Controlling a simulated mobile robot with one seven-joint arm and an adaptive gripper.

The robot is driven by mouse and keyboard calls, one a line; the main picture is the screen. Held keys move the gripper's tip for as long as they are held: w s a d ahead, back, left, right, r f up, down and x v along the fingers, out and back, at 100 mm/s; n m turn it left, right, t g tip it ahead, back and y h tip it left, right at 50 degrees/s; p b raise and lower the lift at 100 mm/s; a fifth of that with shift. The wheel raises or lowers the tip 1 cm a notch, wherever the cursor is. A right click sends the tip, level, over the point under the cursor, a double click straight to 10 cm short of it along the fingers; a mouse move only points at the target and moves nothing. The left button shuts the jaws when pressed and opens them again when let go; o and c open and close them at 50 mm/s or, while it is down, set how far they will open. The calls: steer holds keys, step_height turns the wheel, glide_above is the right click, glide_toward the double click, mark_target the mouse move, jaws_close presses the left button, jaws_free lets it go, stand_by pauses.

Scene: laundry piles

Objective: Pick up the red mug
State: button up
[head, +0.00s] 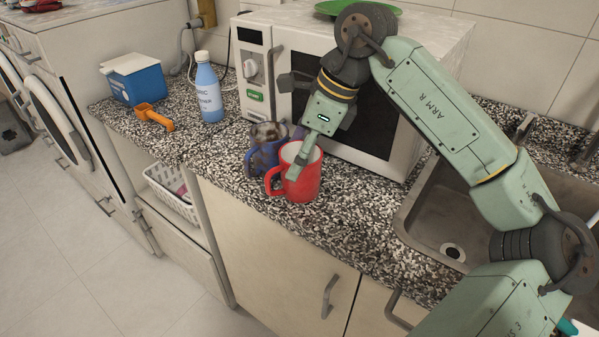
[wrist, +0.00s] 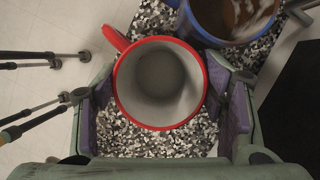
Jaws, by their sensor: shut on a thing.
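The red mug (head: 305,187) is upright at the counter's front part, in front of the microwave, with its handle to the left. In the wrist view the red mug (wrist: 128,108) is seen from above, with a pale, empty inside. My gripper (head: 298,163) reaches down over it. In the wrist view the fingers of my gripper (wrist: 165,92) are on either side of the mug, shut on it. Part of the mug's near side is hidden behind a finger in the head view. I cannot tell whether its base touches the counter.
A blue mug (head: 262,158) with brown marks inside stands close behind the red one. A white microwave (head: 273,75) is behind, and a sink (head: 425,225) is to the right. A blue bottle (head: 209,95), orange scoop (head: 154,117) and blue box (head: 137,84) are at left.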

steer(key=c, duration=0.9)
steer(key=shift+o, duration=0.2)
steer(key=shift+r, duration=0.1)
